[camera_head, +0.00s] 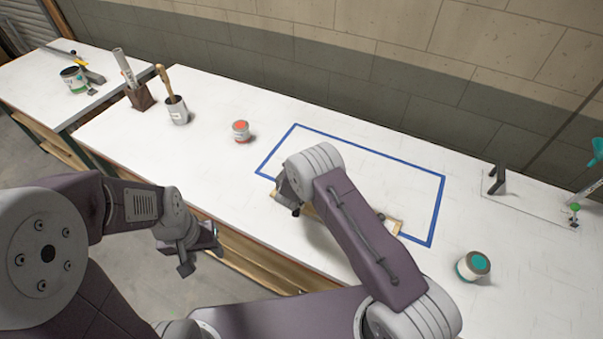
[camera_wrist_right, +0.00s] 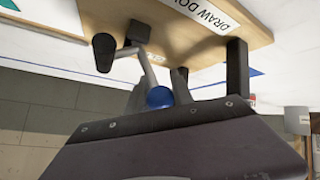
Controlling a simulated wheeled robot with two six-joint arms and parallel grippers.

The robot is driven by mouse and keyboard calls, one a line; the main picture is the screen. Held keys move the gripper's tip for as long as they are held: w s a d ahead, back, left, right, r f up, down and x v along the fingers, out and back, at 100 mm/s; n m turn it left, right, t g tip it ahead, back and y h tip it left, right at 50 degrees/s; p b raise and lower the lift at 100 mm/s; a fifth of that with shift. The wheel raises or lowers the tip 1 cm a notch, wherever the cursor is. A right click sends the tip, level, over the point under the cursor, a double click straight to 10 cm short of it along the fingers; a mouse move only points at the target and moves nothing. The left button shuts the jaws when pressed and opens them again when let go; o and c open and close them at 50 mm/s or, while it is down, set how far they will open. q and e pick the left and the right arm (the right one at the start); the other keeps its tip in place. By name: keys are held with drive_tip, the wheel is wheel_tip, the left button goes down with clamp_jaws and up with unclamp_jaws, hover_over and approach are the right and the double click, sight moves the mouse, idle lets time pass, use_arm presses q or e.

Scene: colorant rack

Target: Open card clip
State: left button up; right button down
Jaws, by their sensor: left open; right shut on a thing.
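A pale wooden board (camera_head: 393,226) lies on the white bench, mostly hidden behind my right arm. In the right wrist view, the board (camera_wrist_right: 190,38) carries a white label reading "DRAW DOWN". A grey metal bar (camera_wrist_right: 149,70), which looks like part of the card clip, rises from its edge near a blue ball (camera_wrist_right: 160,97). My right gripper (camera_head: 289,197) is at the board's left end, shut on what appears to be the clip; the exact contact is unclear. My left gripper (camera_head: 198,252) is open and empty, off the bench's front edge.
A blue rectangle outline (camera_head: 360,152) surrounds the board area. A metal cup (camera_head: 177,111) holds a wooden-handled tool. The bench is bare inside the outline's far side.

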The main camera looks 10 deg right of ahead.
drive_tip(key=shift+s+f, duration=0.1)
drive_tip(key=shift+s, duration=0.05)
drive_tip(key=c, duration=1.1)
unclamp_jaws()
drive_tip(key=v, duration=0.9)
drive_tip(key=shift+b, duration=0.3)
